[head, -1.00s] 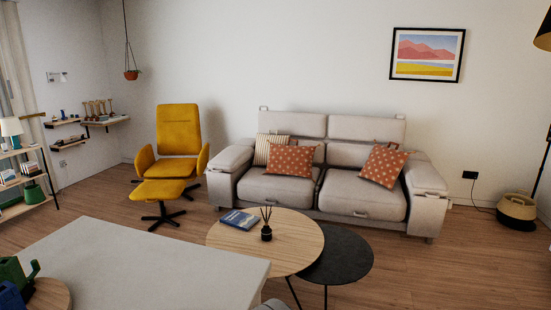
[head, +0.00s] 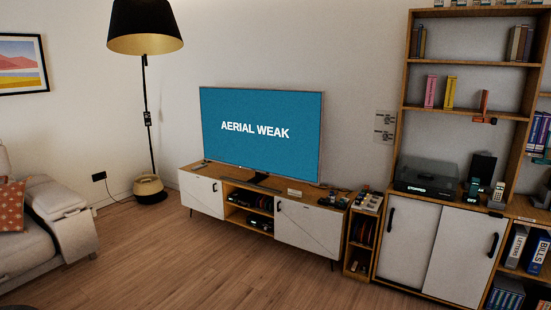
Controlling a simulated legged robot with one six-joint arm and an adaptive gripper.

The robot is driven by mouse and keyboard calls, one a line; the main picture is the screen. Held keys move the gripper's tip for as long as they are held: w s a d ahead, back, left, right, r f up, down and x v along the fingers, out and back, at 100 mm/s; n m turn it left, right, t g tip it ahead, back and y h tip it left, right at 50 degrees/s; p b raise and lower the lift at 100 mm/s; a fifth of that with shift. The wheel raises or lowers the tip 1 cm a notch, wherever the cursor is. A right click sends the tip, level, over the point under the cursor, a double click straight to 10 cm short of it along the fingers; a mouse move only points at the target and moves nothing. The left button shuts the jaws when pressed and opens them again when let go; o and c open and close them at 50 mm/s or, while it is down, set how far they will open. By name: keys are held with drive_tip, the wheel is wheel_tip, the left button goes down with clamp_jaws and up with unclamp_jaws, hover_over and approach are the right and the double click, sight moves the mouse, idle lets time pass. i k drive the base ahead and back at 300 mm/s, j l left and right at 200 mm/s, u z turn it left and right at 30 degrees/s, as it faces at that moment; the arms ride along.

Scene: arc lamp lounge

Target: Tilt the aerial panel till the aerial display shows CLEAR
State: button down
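A large television (head: 261,150) stands on a low wood and white media cabinet (head: 262,215) against the back wall. Its blue screen reads "AERIAL WEAK" in white letters. I cannot pick out the aerial panel for certain; small items lie on the cabinet top near the screen's right foot, too small to tell. My gripper is not in this view.
A black floor lamp (head: 146,30) stands left of the television, and the grey sofa (head: 50,225) is at the left edge. A tall shelf unit (head: 402,150) with a turntable (head: 428,174) and phones stands right. The wood floor (head: 200,265) in front is clear.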

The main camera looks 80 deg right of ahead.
sight(482, 167)
drive_tip(key=z, duration=4.15)
drive_tip(key=i+j+z, duration=0.1)
drive_tip(key=i+j, duration=0.25)
drive_tip(key=i+j+z, duration=0.1)
drive_tip(key=i+j, duration=0.3)
drive_tip(key=i+j+z, duration=0.1)
drive_tip(key=i+j, duration=0.3)
drive_tip(key=i+j+z, duration=0.1)
drive_tip(key=i+j, duration=0.25)
drive_tip(key=j, duration=0.15)
drive_tip(key=i+j+z, duration=0.1)
drive_tip(key=i+j, duration=0.25)
drive_tip(key=i+j+z, duration=0.1)
drive_tip(key=i+j, duration=0.2)
drive_tip(key=j, duration=0.3)
